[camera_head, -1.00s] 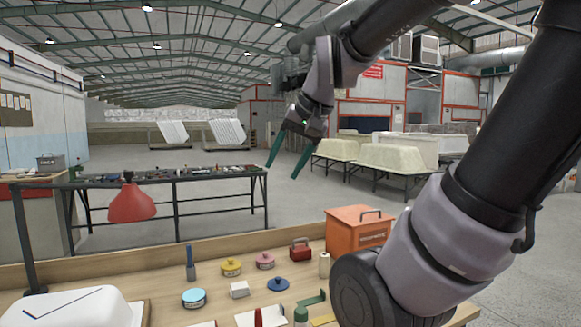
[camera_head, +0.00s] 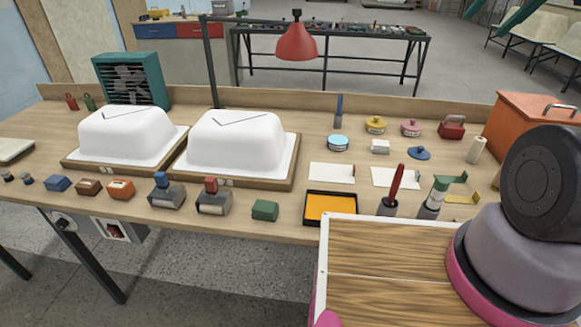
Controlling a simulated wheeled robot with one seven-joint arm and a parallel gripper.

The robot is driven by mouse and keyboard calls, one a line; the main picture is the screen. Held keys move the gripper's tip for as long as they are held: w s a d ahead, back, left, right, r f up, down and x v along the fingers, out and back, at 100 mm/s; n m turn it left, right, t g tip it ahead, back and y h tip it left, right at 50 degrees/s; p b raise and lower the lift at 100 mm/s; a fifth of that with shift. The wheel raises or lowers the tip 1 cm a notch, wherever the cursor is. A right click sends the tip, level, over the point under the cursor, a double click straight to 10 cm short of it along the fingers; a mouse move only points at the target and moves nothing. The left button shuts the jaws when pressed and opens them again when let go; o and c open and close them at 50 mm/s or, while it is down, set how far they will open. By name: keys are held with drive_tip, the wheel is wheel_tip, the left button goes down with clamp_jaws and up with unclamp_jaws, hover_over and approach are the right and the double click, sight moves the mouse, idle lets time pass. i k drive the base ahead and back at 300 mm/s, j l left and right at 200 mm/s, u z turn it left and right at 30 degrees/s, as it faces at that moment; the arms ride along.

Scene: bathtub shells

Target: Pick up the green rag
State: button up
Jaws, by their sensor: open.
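The green rag (camera_head: 265,210) appears as a small folded green block. It lies near the front edge of the wooden workbench (camera_head: 62,119), between a grey block tool with a red top (camera_head: 213,198) and a black tray with a yellow-orange inside (camera_head: 331,207). The parts of my gripper (camera_head: 484,24) that show are its two green fingers at the top right edge, spread apart with nothing between them. It is far from the rag, and the rest of it is out of frame.
Two white tub shells (camera_head: 236,140) stand behind the rag's row. Blue (camera_head: 57,183), brown (camera_head: 89,187) and orange (camera_head: 120,189) blocks lie to the left. A red brush (camera_head: 397,182) stands upright right of the tray. An orange box (camera_head: 535,120) is at the right.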

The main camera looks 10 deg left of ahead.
sight(263, 209)
drive_tip(key=k+l+u, duration=0.15)
drive_tip(key=u, duration=0.35)
drive_tip(key=k+l+u, duration=0.1)
drive_tip(key=u, duration=0.4)
drive_tip(key=k+u, duration=0.1)
drive_tip(key=u, duration=0.15)
drive_tip(key=i, duration=0.35)
drive_tip(key=j, duration=0.2)
drive_tip(key=j+z, duration=0.75)
drive_tip(key=z, duration=0.95)
